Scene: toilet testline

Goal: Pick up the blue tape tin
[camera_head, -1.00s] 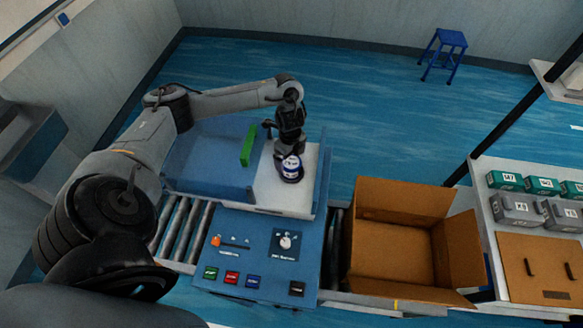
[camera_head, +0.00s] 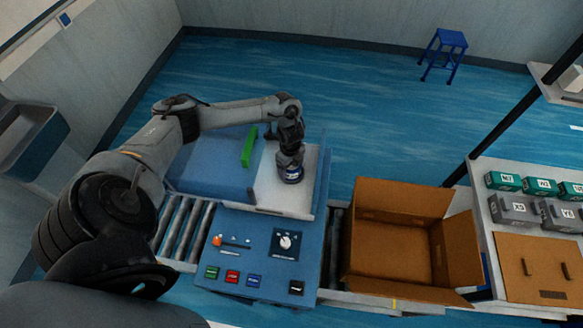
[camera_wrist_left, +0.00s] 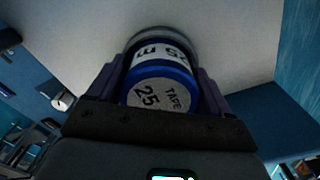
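The blue tape tin (camera_head: 291,175) is a short round can with a white label band. It stands on the white plate (camera_head: 280,203) of the blue test station. In the left wrist view the tin (camera_wrist_left: 160,92) shows its grey lid, marked "TAPE 25". My left gripper (camera_head: 290,160) points down over the tin and covers its upper part in the head view. In the wrist view its fingers (camera_wrist_left: 160,80) lie on both sides of the tin with little or no gap. Whether they press on it cannot be told. My right gripper is not in view.
A translucent blue cover (camera_head: 212,168) with a green handle (camera_head: 250,146) stands left of the tin. The control panel (camera_head: 262,258) is in front. An open cardboard box (camera_head: 395,240) is at right, beside a table with teal and grey boxes (camera_head: 515,208).

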